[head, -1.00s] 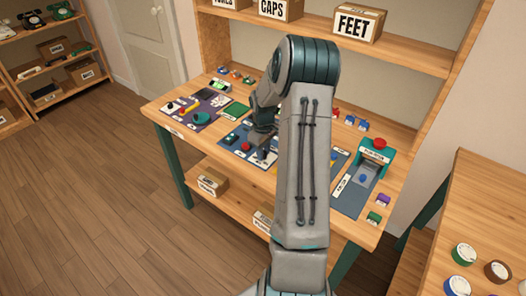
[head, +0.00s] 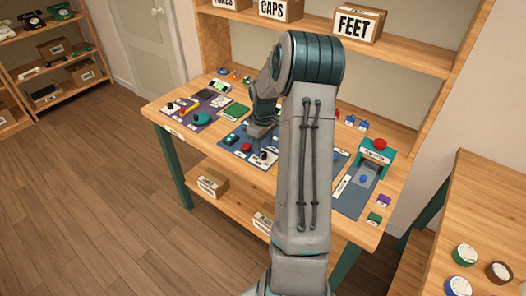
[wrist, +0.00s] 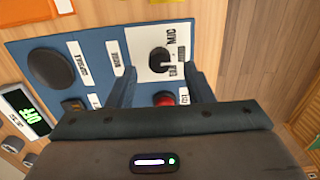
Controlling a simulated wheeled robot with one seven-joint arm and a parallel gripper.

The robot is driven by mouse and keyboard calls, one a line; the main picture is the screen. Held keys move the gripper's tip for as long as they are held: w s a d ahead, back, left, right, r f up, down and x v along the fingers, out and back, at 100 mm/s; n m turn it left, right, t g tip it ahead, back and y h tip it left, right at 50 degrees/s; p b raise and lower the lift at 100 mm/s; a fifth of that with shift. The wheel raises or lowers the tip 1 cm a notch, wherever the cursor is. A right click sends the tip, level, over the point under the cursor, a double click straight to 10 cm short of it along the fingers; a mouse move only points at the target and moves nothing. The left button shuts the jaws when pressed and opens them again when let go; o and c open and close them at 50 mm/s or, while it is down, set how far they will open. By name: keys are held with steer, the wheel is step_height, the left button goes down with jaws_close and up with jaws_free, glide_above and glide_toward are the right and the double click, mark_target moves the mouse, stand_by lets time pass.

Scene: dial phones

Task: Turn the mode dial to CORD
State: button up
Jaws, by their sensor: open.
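The mode dial (wrist: 160,61) is a black round knob with a pale pointer line, on a white plate (wrist: 150,33) in the wrist view. The pointer line runs toward the right. A MIC label (wrist: 171,38) is beside the dial. Another label (wrist: 173,71) lies below it, too small to read and partly behind a finger. I cannot make out CORD. My gripper (wrist: 160,86) is open and empty, its two fingers apart on either side below the dial in the picture. In the head view, my gripper (head: 259,135) hangs over the blue panel, above the white plate (head: 265,155).
The blue panel (wrist: 90,32) also carries a large black disc (wrist: 50,68), a red button (wrist: 163,98) and white labels. A green-lit display (wrist: 27,112) stands to the left. In the head view, a teal press with a red knob (head: 379,144) stands at the bench's right.

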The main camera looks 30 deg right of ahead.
mark_target(263, 153)
step_height(263, 153, up, 11)
steer(key=shift+b, duration=0.35)
